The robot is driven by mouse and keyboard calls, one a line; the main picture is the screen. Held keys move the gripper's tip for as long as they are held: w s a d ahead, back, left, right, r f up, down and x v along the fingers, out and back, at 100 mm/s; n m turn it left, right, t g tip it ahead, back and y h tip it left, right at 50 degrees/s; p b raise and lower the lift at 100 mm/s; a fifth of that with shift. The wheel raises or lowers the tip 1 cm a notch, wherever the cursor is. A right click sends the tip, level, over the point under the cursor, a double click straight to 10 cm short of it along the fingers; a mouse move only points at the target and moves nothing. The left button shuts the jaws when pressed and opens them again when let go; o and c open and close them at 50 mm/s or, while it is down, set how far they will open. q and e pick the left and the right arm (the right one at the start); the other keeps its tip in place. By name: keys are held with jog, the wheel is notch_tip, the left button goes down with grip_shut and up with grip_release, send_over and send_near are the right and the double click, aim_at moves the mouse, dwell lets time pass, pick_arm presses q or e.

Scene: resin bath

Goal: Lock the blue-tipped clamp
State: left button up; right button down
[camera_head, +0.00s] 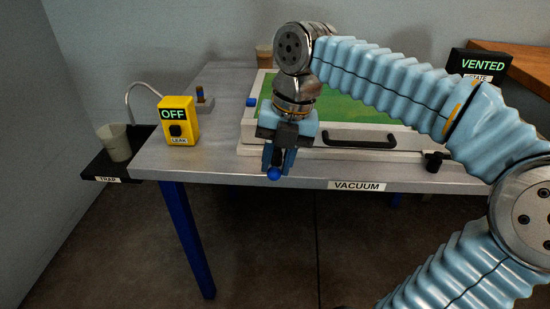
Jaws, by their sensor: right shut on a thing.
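The blue-tipped clamp shows as a round blue knob (274,174) at the front edge of the white-framed box, left of its black handle. My right gripper (278,158) points down over the clamp with its fingers shut on it. The blue knob sticks out just below and in front of the fingers. The rest of the clamp is hidden behind the gripper, so its lever angle cannot be told. My left gripper is out of view.
The white-framed box (395,152) with a green panel (350,107) has a black handle (360,139) and a black knob (433,161) at its front. A yellow leak box (179,121) reads OFF. A black sign (478,66) reads VENTED. A cup (116,143) stands on the trap shelf.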

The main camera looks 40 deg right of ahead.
jog(key=c, duration=1.2)
grip_release()
jog(key=shift+o, duration=0.2)
notch_tip(320, 180, up, 14)
jog(key=s+d+p, duration=0.2)
jog(key=shift+f+p, duration=0.2)
jog(key=shift+p, duration=0.1)
